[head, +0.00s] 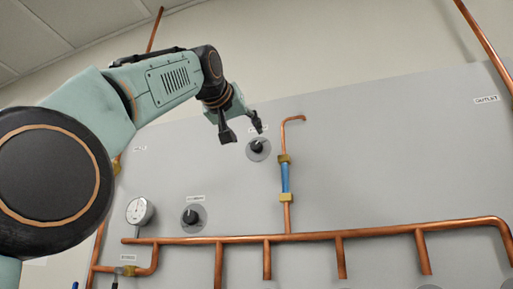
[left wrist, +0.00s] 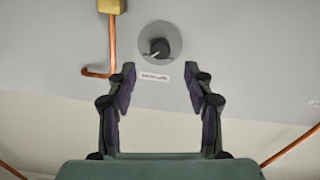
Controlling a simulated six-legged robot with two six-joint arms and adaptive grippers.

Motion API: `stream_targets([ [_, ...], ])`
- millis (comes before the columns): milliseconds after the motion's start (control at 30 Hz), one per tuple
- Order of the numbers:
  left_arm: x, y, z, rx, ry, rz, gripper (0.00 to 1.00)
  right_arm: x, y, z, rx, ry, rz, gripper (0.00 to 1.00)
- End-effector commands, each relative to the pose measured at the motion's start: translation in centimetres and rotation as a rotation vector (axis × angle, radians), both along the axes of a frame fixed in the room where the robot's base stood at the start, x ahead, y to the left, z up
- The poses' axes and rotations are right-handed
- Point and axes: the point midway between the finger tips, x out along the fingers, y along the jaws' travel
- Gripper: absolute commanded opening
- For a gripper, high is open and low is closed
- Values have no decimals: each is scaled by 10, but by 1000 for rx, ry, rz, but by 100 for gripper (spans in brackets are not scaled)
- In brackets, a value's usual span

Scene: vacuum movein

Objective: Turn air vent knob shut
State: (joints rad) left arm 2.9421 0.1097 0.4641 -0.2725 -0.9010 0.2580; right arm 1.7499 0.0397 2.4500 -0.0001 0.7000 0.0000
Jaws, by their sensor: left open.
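A black knob (head: 258,147) on a round grey disc sits on the upper part of the grey panel, left of a copper pipe with a hooked top. Its label is partly hidden by my finger and too small to read. My left gripper (head: 243,132) is open and empty just above and left of this knob. In the left wrist view the knob (left wrist: 160,47) is ahead of the open left fingertips (left wrist: 160,70), roughly centred between them and apart from both. A white pointer mark shows on it. My right gripper is out of view.
A second black knob (head: 191,216) and a round gauge (head: 139,210) are lower left on the panel. A vertical pipe with a blue section (head: 285,177) stands close to the right of the upper knob. A long copper pipe (head: 330,234) crosses below.

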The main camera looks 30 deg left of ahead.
Motion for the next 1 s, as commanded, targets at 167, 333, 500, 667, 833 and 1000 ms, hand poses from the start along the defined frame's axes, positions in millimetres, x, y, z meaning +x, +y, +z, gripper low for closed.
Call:
stream_targets([
  [167, 1, 1, 1, 0, 2, 1, 52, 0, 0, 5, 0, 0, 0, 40],
  [333, 16, 5, 4, -1, 6, 0, 52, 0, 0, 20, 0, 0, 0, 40],
  [500, 36, 10, 4, -1, 4, 0, 52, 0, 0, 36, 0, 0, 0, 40],
  [667, 55, 13, 2, 0, 3, -1, 52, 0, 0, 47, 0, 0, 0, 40],
  [833, 69, 17, 1, 0, 1, 0, 52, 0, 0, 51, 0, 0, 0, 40],
  [1000, 72, 18, 0, 0, -1, 0, 52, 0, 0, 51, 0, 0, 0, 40],
])
